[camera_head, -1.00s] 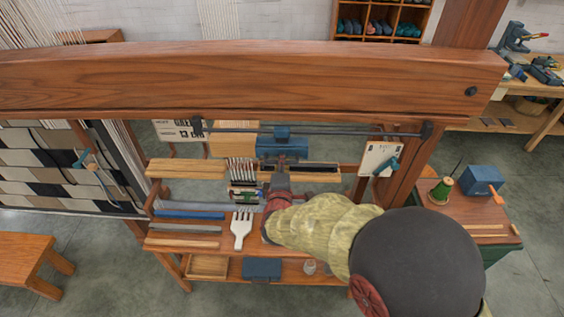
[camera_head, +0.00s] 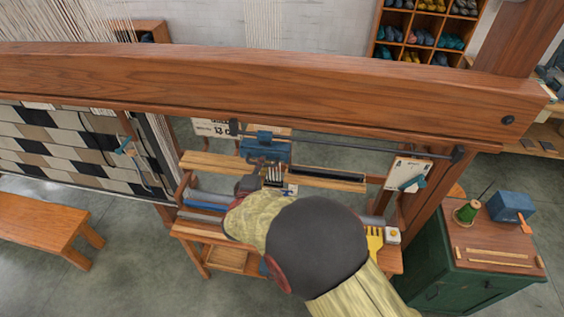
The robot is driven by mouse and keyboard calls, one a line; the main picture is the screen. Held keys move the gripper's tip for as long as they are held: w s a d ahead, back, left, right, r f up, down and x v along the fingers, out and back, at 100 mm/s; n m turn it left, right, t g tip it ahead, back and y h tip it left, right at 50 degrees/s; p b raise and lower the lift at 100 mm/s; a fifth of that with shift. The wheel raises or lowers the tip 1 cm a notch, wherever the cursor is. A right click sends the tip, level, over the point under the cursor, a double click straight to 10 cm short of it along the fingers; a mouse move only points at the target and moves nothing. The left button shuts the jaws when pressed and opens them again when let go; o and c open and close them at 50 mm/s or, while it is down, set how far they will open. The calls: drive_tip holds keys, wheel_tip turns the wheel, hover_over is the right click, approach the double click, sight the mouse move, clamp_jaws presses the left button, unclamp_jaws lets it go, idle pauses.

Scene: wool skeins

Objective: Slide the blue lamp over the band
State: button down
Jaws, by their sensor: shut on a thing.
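The blue lamp (camera_head: 264,148) hangs on a dark horizontal rod (camera_head: 345,144), near the rod's left end. My gripper (camera_head: 263,164) is at the lamp's lower side and shut on it; the fingers are small and partly dark in this view. Pale upright threads (camera_head: 274,176), perhaps part of the band, show just below the lamp and slightly right. My arm hides most of what lies under them, so I cannot tell how the lamp lines up with the band.
A thick wooden beam (camera_head: 250,88) crosses in front of the rod. A yellow fork-shaped comb (camera_head: 374,242) lies on the bench right of my arm. A green cabinet (camera_head: 433,265) carrying a green spool (camera_head: 467,212) and a blue box (camera_head: 511,207) stands at right.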

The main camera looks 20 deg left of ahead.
sight(250, 162)
drive_tip(key=shift+s+a+p, duration=0.2)
drive_tip(key=shift+s+a, duration=0.05)
drive_tip(key=shift+a, duration=0.7)
drive_tip(key=shift+s+a+p, duration=0.2)
drive_tip(key=shift+s+a, duration=0.05)
drive_tip(key=shift+a, duration=0.65)
drive_tip(key=c, duration=2.2)
unclamp_jaws()
drive_tip(key=shift+s+a+f, duration=0.1)
drive_tip(key=shift+a, duration=0.15)
drive_tip(key=shift+o, duration=1.1)
drive_tip(key=shift+d, duration=0.2)
drive_tip(key=v, duration=1.1)
drive_tip(key=shift+s, duration=0.35)
